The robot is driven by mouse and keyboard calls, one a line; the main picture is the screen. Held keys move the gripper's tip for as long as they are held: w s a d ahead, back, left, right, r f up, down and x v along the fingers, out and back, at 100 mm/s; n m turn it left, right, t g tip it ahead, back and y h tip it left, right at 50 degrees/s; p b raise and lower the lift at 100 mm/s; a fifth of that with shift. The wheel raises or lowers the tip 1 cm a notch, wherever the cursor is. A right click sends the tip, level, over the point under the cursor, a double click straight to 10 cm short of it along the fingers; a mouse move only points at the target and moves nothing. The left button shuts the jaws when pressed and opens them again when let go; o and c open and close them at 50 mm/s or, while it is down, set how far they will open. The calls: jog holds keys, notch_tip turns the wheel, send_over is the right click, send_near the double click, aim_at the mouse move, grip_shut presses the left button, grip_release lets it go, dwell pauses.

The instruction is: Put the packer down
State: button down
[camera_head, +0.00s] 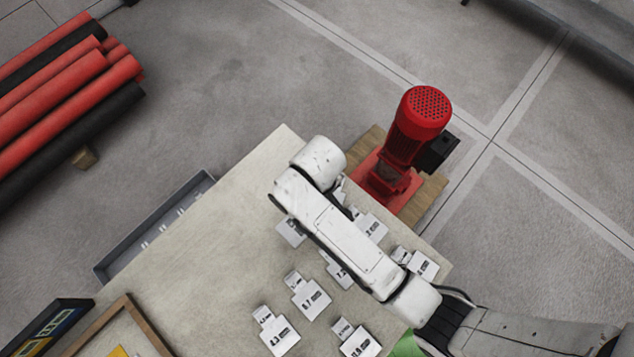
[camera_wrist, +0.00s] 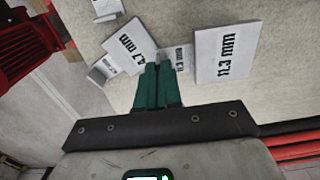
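Several white packers, each a plate with a small tab and a printed millimetre size, lie on the table (camera_head: 215,235). In the wrist view a plate marked 11.3 mm (camera_wrist: 227,55) lies right of my fingertips, with a smaller labelled tab (camera_wrist: 177,57) beside it. Another packer plate (camera_wrist: 128,44) lies to the left. My gripper (camera_wrist: 158,68) has two green fingers close together, seemingly shut, with their tips by the tab. Packers there include one marked 8.7 (camera_head: 311,300) and one marked 4.3 (camera_head: 277,338).
A red motor pump (camera_head: 420,115) stands on wooden blocks beyond the table's right edge; it shows at the left in the wrist view (camera_wrist: 25,45). A grey tray (camera_head: 155,228) is along the left edge. Red and black pipes (camera_head: 60,100) lie far left. The table's upper left is clear.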

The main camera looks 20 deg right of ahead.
jog(key=shift+w+f, duration=0.3)
jog(key=shift+f, duration=1.5)
jog(key=shift+s+f, duration=0.1)
jog(key=shift+f, duration=0.25)
jog(key=c, duration=1.3)
grip_release()
notch_tip(320, 180, up, 13)
jog(key=shift+f, duration=0.15)
